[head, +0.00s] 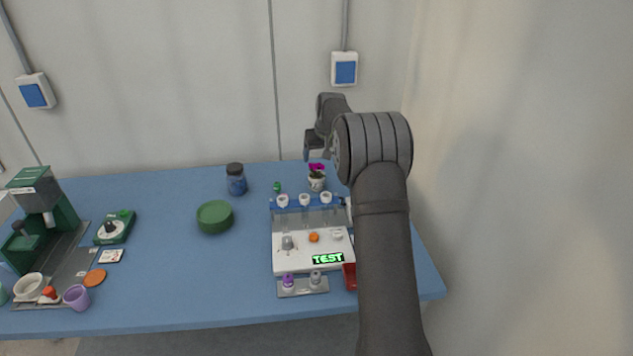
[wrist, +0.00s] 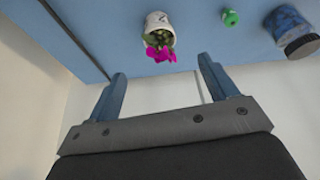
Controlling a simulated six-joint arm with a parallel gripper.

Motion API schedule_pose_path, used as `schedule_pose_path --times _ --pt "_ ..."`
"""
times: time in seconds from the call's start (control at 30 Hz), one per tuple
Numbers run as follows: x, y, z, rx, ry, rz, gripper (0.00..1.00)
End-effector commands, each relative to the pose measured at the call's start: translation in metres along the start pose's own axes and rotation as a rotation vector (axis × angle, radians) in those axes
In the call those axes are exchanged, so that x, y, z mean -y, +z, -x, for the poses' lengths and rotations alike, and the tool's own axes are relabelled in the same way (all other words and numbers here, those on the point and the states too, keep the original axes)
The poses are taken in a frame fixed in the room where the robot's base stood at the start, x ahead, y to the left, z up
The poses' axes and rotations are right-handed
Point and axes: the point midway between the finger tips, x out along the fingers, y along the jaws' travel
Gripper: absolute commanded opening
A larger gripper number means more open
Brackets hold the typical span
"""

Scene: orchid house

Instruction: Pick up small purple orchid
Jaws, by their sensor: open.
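The small purple orchid (head: 317,169) has magenta blooms and green leaves in a white pot (head: 317,184). It stands at the back of the blue table, behind the white test station. In the wrist view the orchid's blooms (wrist: 160,54) and white pot (wrist: 159,22) are at the top centre, beyond my fingers. My gripper (wrist: 160,82) is open, with two blue-grey fingers spread wide and nothing between them. In the head view my gripper (head: 310,145) is above and near the orchid, apart from it. The fingertips are hard to make out there.
A white test station (head: 290,262) with small cups along its back edge stands just in front of the orchid. A blue jar (head: 236,182), a small green object (head: 277,187) and a green bowl (head: 214,216) are to the left. The wall is close behind.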

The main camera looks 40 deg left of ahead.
Motion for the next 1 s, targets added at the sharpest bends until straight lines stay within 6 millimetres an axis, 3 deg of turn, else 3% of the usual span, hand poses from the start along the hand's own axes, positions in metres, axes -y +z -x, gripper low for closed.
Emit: schedule_pose_path --times 0.1,0.33,0.67,1.0 --pt "0.000 0.001 -0.029 0.003 -0.001 0.001 0.79" --pt "0.000 0.001 -0.074 0.002 -0.001 0.002 0.79" --pt "0.000 -0.001 -0.099 0.000 -0.001 0.003 0.79" --pt "-0.002 -0.003 -0.139 0.000 0.000 0.003 0.79"
